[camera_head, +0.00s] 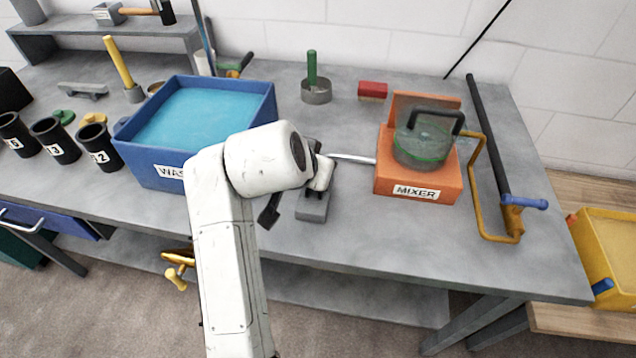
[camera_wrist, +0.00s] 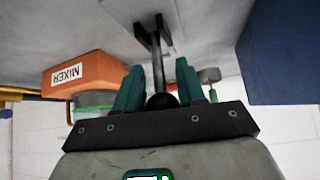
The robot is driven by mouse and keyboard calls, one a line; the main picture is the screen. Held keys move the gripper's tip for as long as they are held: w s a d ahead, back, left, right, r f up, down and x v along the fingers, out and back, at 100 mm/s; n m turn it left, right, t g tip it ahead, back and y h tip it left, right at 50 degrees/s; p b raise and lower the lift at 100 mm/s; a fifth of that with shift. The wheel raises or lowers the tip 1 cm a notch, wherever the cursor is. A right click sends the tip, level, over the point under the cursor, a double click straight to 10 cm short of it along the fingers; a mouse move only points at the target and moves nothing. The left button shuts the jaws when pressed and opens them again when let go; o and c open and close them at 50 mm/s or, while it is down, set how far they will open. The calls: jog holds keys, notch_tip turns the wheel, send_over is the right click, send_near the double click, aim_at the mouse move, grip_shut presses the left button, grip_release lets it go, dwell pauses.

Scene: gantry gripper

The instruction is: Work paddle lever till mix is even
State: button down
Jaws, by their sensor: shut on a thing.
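The orange mixer (camera_head: 386,178) sits on the grey bench right of my gripper (camera_head: 318,172). A clear bowl (camera_head: 420,150) with a green rim is on it under a black handle. I cannot tell how even its mix is. A pale rod (camera_head: 352,158) runs from the mixer's left side to my gripper. In the wrist view, the teal fingers of my gripper (camera_wrist: 161,92) are shut on the dark lever (camera_wrist: 157,70), with its round knob (camera_wrist: 162,101) between them. The lever's forked end (camera_wrist: 153,35) is further up that view. The mixer (camera_wrist: 85,75) shows at left there.
A blue wash basin (camera_head: 150,155) with water stands left of my arm. A long dark bar (camera_head: 488,130) lies right of the mixer. The front right bench is clear.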

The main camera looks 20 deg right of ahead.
jog(key=t+h+b, duration=0.1)
jog(key=b, duration=0.1)
jog(key=s+a+f+t+b, duration=0.1)
jog(key=b, duration=0.2)
jog(key=t+h+b, duration=0.1)
jog(key=b, duration=0.2)
jog(key=shift+s+a+f+h, duration=0.15)
jog(key=shift+s+f+h, duration=0.05)
jog(key=shift+s+h, duration=0.15)
jog(key=t+b, duration=0.1)
jog(key=b, duration=0.1)
jog(key=shift+s+a+h+b, duration=0.15)
jog(key=shift+s+h+b, duration=0.05)
jog(key=shift+h+b, duration=0.2)
jog(key=shift+a+r+b, duration=0.1)
jog(key=shift+b, duration=0.25)
jog(key=shift+r+t, duration=0.1)
jog(key=shift+t, duration=0.2)
jog(key=c, duration=0.8)
grip_release()
jog(key=shift+s, duration=0.1)
jog(key=v, duration=1)
jog(key=shift+s+a, duration=0.25)
jog(key=shift+a, duration=0.05)
